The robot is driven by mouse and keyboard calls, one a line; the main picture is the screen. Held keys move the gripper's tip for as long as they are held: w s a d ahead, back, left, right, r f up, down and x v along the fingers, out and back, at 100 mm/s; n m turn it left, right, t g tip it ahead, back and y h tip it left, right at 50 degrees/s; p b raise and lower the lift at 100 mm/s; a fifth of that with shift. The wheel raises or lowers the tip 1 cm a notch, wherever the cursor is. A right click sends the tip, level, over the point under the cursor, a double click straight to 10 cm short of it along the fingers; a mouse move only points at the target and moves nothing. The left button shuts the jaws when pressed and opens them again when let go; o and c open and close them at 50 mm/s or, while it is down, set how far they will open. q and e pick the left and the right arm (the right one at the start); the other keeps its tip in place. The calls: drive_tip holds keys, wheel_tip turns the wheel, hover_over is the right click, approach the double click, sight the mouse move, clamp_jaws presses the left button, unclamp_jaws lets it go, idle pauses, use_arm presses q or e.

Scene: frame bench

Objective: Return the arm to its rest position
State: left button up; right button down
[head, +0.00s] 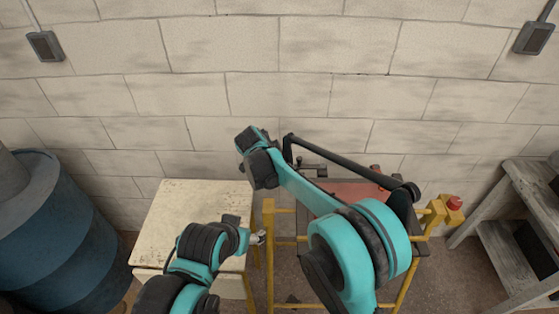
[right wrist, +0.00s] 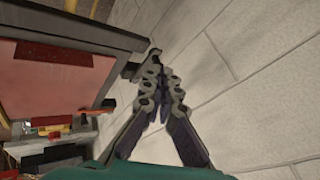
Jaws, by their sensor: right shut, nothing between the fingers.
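My right arm (head: 305,192) reaches up and left over the frame bench in the head view, bent at a large teal elbow. My right gripper (right wrist: 160,105) shows in the right wrist view, shut and empty, with the wall behind it and the bench's edge to its left. I cannot make it out clearly in the head view. My left arm (head: 205,245) is low in the head view, over the pale table's front right. My left gripper (head: 258,237) shows only as a small part beyond the wrist, and its fingers are not clear.
The yellow-framed bench (head: 269,245) has a reddish top (head: 345,192) and a black bar (head: 350,168) above it. A red button (head: 454,203) sits at its right. A pale table (head: 185,205), blue barrel (head: 60,225) and grey shelf (head: 500,215) stand around; the block wall is close behind.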

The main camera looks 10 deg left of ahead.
drive_tip(key=s+d+r+n+b, duration=0.1)
drive_tip(key=s+d+r+n, duration=0.3)
drive_tip(key=d, duration=0.6)
drive_tip(key=s+d+r+n+b, duration=0.1)
drive_tip(key=s+d+r, duration=0.4)
drive_tip(key=d, duration=0.6)
drive_tip(key=s+d+f+n, duration=0.2)
drive_tip(key=s+d, duration=0.2)
drive_tip(key=s, duration=0.3)
drive_tip(key=s+d+f+n+y+b, duration=0.1)
drive_tip(key=s+d+f+n, duration=0.1)
drive_tip(key=s, duration=0.6)
drive_tip(key=s+d+f+n+b, duration=0.1)
drive_tip(key=s+d+f+n, duration=0.1)
drive_tip(key=s+d+f, duration=0.2)
drive_tip(key=s+d, duration=0.3)
drive_tip(key=shift+s+f+n+y, duration=0.15)
drive_tip(key=shift+f+n+y, duration=0.05)
drive_tip(key=shift+n+y, duration=0.2)
drive_tip(key=shift+d, duration=0.1)
